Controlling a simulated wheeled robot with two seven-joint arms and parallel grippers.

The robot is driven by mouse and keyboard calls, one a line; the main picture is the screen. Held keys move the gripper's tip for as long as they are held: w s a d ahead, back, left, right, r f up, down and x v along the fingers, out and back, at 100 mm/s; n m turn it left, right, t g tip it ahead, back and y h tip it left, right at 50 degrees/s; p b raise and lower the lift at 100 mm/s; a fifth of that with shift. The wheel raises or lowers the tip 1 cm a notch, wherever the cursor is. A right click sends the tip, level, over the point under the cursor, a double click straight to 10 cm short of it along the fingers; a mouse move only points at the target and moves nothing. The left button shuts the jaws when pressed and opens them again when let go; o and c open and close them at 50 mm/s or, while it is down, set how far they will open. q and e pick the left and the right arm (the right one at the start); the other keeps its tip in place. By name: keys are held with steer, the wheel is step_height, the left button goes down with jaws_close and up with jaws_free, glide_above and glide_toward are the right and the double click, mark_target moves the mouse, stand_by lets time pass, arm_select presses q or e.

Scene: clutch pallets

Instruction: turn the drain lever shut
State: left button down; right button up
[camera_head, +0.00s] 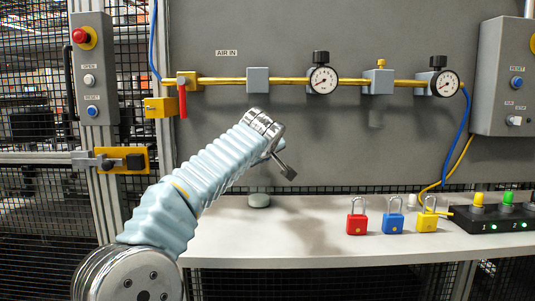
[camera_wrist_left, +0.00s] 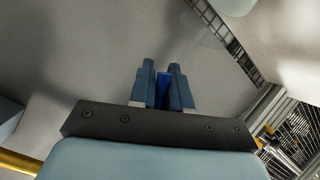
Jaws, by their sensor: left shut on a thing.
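In the left wrist view my left gripper (camera_wrist_left: 162,82) is shut on a narrow blue piece (camera_wrist_left: 163,92), which looks like the drain lever's handle. The fingers cover most of this piece, so its angle cannot be told. The rest of the drain valve is hidden. My right gripper is not in view.
A brass pipe (camera_head: 220,81) with grey blocks and two gauges (camera_head: 323,80) crosses the panel. A red lever (camera_head: 183,102) hangs under its left end. On the white bench (camera_head: 300,247) stand a round grey cup (camera_head: 259,200) and red (camera_head: 357,224), blue (camera_head: 392,222) and yellow padlocks (camera_head: 427,222).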

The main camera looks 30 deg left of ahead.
arm_select(q)
steer(key=shift+s+a+f+m+g+y, duration=0.25)
steer(key=shift+m+y, duration=0.35)
steer(key=shift+m, duration=0.3)
steer(key=shift+s+a+m+g+y+b, duration=0.2)
steer(key=shift+a+m+g+y+b, duration=0.25)
steer(key=shift+m+y, duration=0.35)
steer(key=shift+a, duration=0.1)
steer(key=c, duration=1.2)
jaws_free()
steer(key=shift+o, duration=0.2)
steer(key=shift+s+r, duration=0.1)
steer(key=b+v, duration=0.2)
steer(key=v, duration=1.1)
steer(key=shift+s+d, duration=0.25)
steer(key=shift+d, duration=0.05)
